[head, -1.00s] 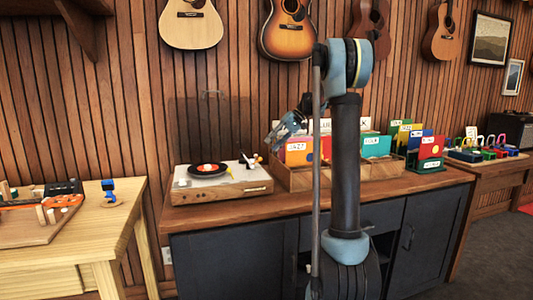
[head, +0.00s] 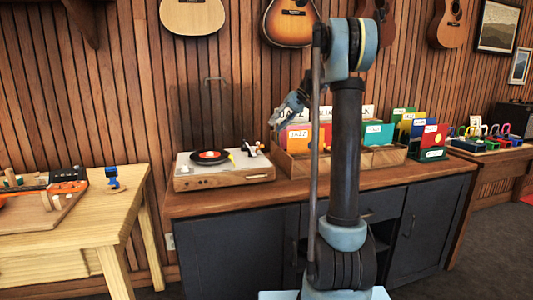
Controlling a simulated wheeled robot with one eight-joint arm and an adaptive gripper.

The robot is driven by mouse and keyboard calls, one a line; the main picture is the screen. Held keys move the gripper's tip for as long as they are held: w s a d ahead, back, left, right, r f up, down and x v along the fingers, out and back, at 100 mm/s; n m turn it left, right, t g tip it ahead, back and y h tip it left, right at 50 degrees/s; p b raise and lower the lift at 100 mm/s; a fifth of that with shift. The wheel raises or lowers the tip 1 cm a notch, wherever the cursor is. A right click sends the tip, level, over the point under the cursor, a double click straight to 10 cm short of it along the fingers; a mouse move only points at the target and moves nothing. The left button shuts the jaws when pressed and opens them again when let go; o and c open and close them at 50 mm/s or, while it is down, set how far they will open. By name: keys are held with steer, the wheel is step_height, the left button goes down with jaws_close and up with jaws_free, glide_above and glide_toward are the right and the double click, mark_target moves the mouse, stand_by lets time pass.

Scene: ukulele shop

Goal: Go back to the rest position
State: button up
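My gripper (head: 280,116) hangs at the end of my folded arm, in front of the wall and above the record crate's left end. It is small and partly hidden behind my upright arm link, so I cannot tell whether its fingers are open or shut. I see nothing clearly held in it. My arm stands upright in the middle of the head view, before the dark cabinet (head: 240,240).
A turntable (head: 235,178) with a black record sits on the cabinet top, left of the wooden record crate (head: 292,169). A pale wooden table (head: 100,220) stands at left. Guitars hang on the wall. Grey floor (head: 490,250) is clear at right.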

steer(key=s+d+f+m+t+h, duration=0.1)
steer(key=s+d+f+h, duration=0.15)
steer(key=s, duration=1.05)
steer(key=s+d+f+m+t+h, duration=0.1)
steer(key=s+d+f, duration=0.4)
steer(key=s+f, duration=0.7)
steer(key=s+d+f+t+h, duration=0.2)
steer(key=s+d+f+h, duration=0.2)
steer(key=s+f, duration=0.7)
steer(key=s, duration=0.6)
steer(key=shift+s+d+f+m+t+h, duration=0.2)
steer(key=shift+d+f+m+t+h, duration=0.1)
steer(key=shift+d+f+m+h, duration=0.1)
steer(key=shift+w+f, duration=0.15)
steer(key=shift+w, duration=0.3)
